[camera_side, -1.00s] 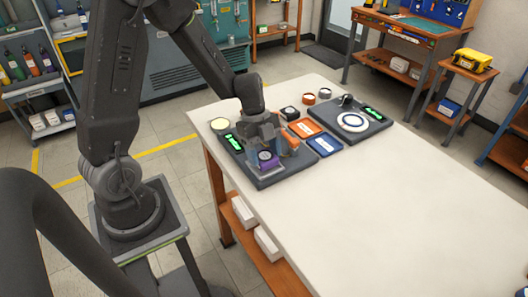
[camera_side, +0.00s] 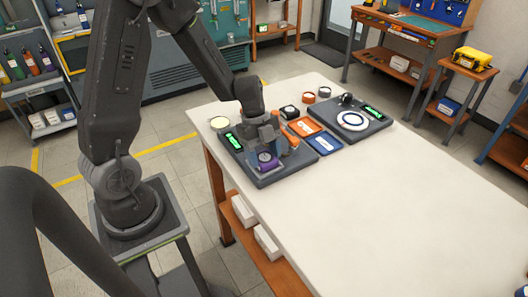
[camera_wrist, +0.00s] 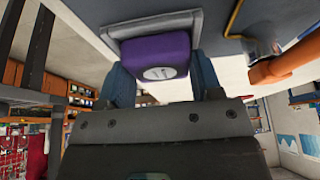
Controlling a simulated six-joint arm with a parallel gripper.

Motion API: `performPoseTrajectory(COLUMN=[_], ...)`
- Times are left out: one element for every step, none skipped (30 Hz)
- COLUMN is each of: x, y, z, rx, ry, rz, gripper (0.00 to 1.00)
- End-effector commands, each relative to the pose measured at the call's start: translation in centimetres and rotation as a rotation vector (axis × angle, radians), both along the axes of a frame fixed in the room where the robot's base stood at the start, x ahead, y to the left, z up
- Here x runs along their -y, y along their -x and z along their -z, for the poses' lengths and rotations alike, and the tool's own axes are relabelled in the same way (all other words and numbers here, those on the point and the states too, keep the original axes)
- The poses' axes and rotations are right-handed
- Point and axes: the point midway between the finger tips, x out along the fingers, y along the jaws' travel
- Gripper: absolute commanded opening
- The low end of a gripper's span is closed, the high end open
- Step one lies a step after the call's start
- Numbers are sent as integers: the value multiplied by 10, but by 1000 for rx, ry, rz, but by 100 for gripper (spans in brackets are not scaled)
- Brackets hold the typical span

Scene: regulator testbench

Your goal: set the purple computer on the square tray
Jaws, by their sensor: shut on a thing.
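The purple computer (camera_side: 268,167) is low over the left dark test station, with my gripper (camera_side: 264,156) above it. In the wrist view the computer (camera_wrist: 158,57) is a purple block with a pale round mark, between my two blue fingers (camera_wrist: 163,84), which are shut on it. The grey square tray (camera_side: 284,167) is on the left station, mostly hidden by the computer and gripper. In the wrist view the tray's grey rim (camera_wrist: 113,29) shows right behind the computer. The computer looks to be within the tray's outline; I cannot tell whether it touches the tray.
An orange part (camera_side: 291,138) stands close beside my gripper. A green display (camera_side: 232,141) is on the left station. An orange tray (camera_side: 303,127) and a blue tray (camera_side: 325,144) lie between it and the right station with a round plate (camera_side: 352,121). The table's front right is clear.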

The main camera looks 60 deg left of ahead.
Motion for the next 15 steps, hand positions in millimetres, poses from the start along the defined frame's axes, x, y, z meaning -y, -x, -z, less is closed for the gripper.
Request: performPoseTrajectory(x=[0, 0, 0, 0, 0, 0, 0, 0, 0, 0, 0, 0, 0, 0, 0], y=[0, 0, 0, 0, 0, 0, 0, 0, 0, 0, 0, 0, 0, 0, 0], z=[1, 1, 1, 1, 1, 1, 1, 1, 1, 1, 1, 1, 1, 1, 1], rx=[-1, 0, 0, 0, 0, 0, 0, 0, 0, 0, 0, 0, 0, 0, 0], ry=[0, 0, 0, 0, 0, 0, 0, 0, 0, 0, 0, 0, -1, -1, -1], rz=[0, 0, 0, 0, 0, 0, 0, 0, 0, 0, 0, 0, 0, 0, 0], gripper=[33, 61, 65, 68, 71, 74, 77, 80, 84, 87, 89, 89, 89, 89, 89])
